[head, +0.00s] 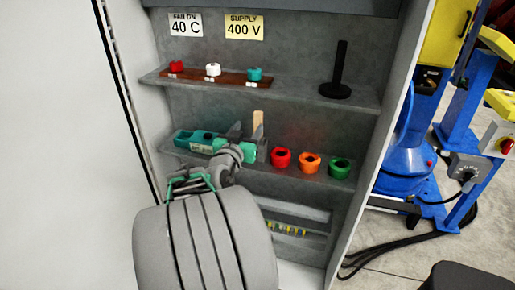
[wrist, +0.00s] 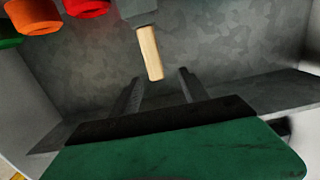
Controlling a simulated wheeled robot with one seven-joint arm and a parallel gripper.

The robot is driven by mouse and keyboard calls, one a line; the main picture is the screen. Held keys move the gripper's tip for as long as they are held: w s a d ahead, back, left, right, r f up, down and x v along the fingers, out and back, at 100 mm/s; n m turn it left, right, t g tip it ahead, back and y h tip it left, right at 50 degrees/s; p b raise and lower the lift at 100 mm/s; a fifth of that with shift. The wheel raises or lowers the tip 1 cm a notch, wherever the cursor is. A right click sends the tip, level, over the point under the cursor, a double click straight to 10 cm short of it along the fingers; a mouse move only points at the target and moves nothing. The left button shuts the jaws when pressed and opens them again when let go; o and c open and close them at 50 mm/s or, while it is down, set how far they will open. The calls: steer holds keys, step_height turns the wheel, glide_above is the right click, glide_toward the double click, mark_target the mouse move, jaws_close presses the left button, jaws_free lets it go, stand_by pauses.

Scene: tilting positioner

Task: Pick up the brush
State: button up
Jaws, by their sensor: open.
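The brush shows as a pale wooden handle (head: 258,120) standing upright at the middle shelf, partly behind my gripper in the head view. In the wrist view, which looks turned over, the handle (wrist: 150,52) meets a grey block at the top edge. I cannot tell whether that block is the brush's head or a holder. My gripper (head: 247,131) is open at the shelf, with its fingers close to the handle. In the wrist view the handle lies ahead of the gap between the fingertips (wrist: 158,78), apart from both. Nothing is held.
The upper shelf (head: 300,93) above holds knobs on a board (head: 225,77) and a black stand (head: 338,85). Cabinet walls flank both sides.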

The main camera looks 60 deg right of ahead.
mark_target(257, 116)
steer(key=shift+s+d+r+h+p, duration=0.15)
steer(key=shift+s+d+r, duration=0.1)
steer(key=shift+d, duration=0.35)
steer(key=shift+s+d+r+h+p, duration=0.15)
steer(key=shift+s+d+r, duration=0.05)
steer(key=shift+d, duration=0.35)
steer(key=d, duration=0.3)
steer(key=w+d+p, duration=0.1)
steer(key=d, duration=0.2)
steer(key=shift+w, duration=0.2)
steer(key=shift+c, duration=0.4)
jaws_close()
